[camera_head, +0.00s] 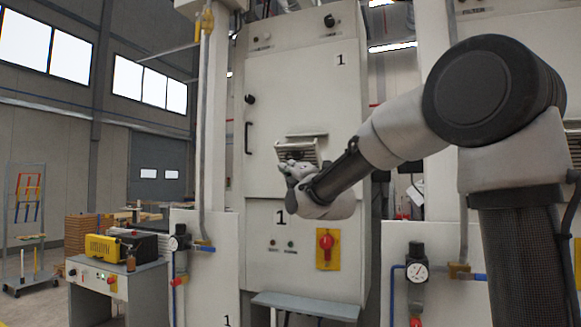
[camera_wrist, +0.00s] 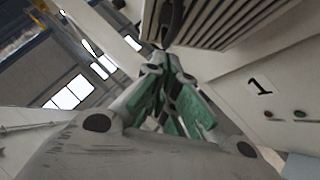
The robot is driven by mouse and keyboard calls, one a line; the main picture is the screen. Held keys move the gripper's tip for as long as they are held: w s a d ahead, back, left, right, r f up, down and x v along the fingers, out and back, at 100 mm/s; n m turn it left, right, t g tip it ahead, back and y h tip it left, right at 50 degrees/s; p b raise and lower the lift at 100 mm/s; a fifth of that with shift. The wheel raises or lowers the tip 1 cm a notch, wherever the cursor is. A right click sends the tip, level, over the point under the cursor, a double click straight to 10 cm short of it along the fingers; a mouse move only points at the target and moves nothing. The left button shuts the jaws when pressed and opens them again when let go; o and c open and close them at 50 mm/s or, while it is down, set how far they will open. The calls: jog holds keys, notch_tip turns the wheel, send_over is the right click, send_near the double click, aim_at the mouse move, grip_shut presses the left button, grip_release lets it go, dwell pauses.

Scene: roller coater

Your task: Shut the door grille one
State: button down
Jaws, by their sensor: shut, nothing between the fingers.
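The tall pale cabinet door marked 1 (camera_head: 290,95) fills the middle of the head view. Its small slatted grille (camera_head: 296,151) sits low on the door and seems to stand out from the door face at a tilt. In the wrist view the grille's dark slats (camera_wrist: 225,22) are large, just beyond the fingers. My gripper (camera_head: 287,168) is at the grille's lower left in the head view, and its green-padded fingers (camera_wrist: 165,62) are shut and empty. The fingertips are close to the grille's edge; I cannot tell whether they touch it. My gripper hides part of the grille's lower edge.
Below the door is a panel with a red switch on a yellow plate (camera_head: 326,247) and a grey ledge (camera_head: 305,304). A black door handle (camera_head: 248,137) is at the left. A pressure gauge (camera_head: 417,272) is at lower right. A workbench (camera_head: 117,283) stands left.

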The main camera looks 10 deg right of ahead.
aim_at(293, 146)
jog(key=shift+w+d+r, duration=0.3)
jog(key=shift+w+r, duration=0.1)
jog(key=shift+w, duration=0.2)
jog(key=shift+r, duration=0.1)
jog(key=shift+w+d+r+m, duration=0.1)
jog(key=shift+r+m, duration=0.2)
jog(key=shift+r+h, duration=0.15)
jog(key=shift+h, duration=0.15)
jog(key=shift+w+d+r+m+g+h, duration=0.25)
jog(key=shift+w+r+m+g, duration=0.15)
jog(key=shift+r+m, duration=0.25)
jog(key=shift+w+d+r+m+g+h, duration=0.15)
jog(key=shift+w+d+r+m+g, duration=0.1)
jog(key=shift+r+m+g, duration=0.4)
jog(key=shift+w+d+r, duration=0.3)
jog(key=shift+w+r, duration=0.15)
jog(key=shift+r, duration=0.15)
jog(key=shift+w+d+r, duration=0.3)
jog(key=shift+w+r, duration=0.1)
jog(key=shift+r, duration=0.2)
jog(key=shift+w+d+r, duration=0.55)
jog(key=shift+w+r, duration=0.05)
jog(key=shift+w, duration=0.15)
jog(key=shift+w+d+r, duration=0.5)
jog(key=shift+w+r, duration=0.1)
jog(key=shift+w, duration=0.1)
